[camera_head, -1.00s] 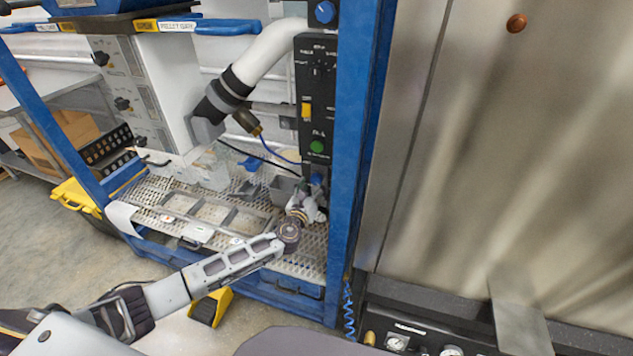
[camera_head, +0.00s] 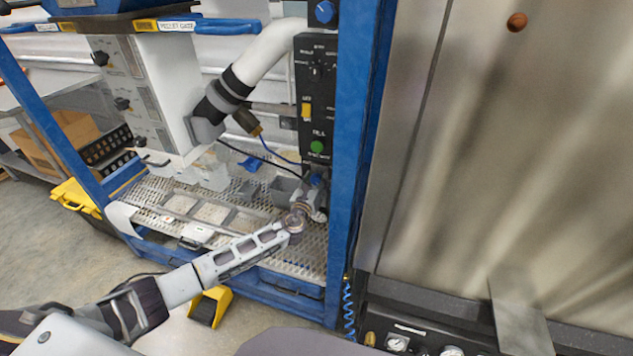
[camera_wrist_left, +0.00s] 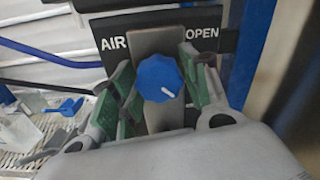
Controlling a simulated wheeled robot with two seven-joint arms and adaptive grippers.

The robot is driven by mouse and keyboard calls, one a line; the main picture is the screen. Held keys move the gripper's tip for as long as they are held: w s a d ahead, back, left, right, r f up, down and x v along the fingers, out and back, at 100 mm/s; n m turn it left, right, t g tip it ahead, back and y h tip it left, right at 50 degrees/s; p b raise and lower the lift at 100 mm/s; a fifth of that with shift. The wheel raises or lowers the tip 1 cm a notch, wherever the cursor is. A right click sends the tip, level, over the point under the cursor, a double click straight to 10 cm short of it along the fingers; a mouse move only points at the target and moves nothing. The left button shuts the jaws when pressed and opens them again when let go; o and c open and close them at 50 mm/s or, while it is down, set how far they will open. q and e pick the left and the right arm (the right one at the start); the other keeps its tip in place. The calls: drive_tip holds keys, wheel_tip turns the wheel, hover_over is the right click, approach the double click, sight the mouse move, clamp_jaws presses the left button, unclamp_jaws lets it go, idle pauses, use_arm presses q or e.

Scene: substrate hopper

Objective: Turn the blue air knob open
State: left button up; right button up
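The blue air knob (camera_wrist_left: 158,77) is centred in the left wrist view, in front of a grey plate between the labels AIR and OPEN. Its white mark points to the lower right. In the head view the knob (camera_head: 316,180) is a small blue spot below the black control panel. My left gripper (camera_head: 314,193) reaches up to it, small and partly hidden by my own wrist. In the left wrist view the fingers of my left gripper (camera_wrist_left: 161,72) stand open on either side of the knob, with gaps between them and it. My right gripper is not in view.
A blue frame post (camera_head: 358,140) stands close to the right. A perforated tray (camera_head: 285,262) lies below, and a white hose (camera_head: 262,55) runs to the left.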

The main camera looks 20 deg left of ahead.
use_arm(q)
drive_tip(key=c, duration=0.5)
drive_tip(key=shift+n, duration=0.4)
drive_tip(key=shift+f+n+b, duration=0.1)
drive_tip(key=shift+n+b, duration=0.6)
drive_tip(key=shift+b, duration=0.15)
drive_tip(key=n+b, duration=0.2)
drive_tip(key=n, duration=0.3)
drive_tip(key=shift+d+b, duration=0.1)
drive_tip(key=shift+b, duration=0.3)
drive_tip(key=shift+n, duration=0.6)
drive_tip(key=n+b, duration=0.1)
drive_tip(key=n, duration=0.2)
drive_tip(key=shift+n, duration=0.3)
drive_tip(key=shift+r+n+b, duration=0.2)
drive_tip(key=shift+n+b, duration=0.25)
drive_tip(key=shift+n, duration=1.65)
drive_tip(key=shift+r+n, duration=0.1)
drive_tip(key=shift+n, duration=0.8)
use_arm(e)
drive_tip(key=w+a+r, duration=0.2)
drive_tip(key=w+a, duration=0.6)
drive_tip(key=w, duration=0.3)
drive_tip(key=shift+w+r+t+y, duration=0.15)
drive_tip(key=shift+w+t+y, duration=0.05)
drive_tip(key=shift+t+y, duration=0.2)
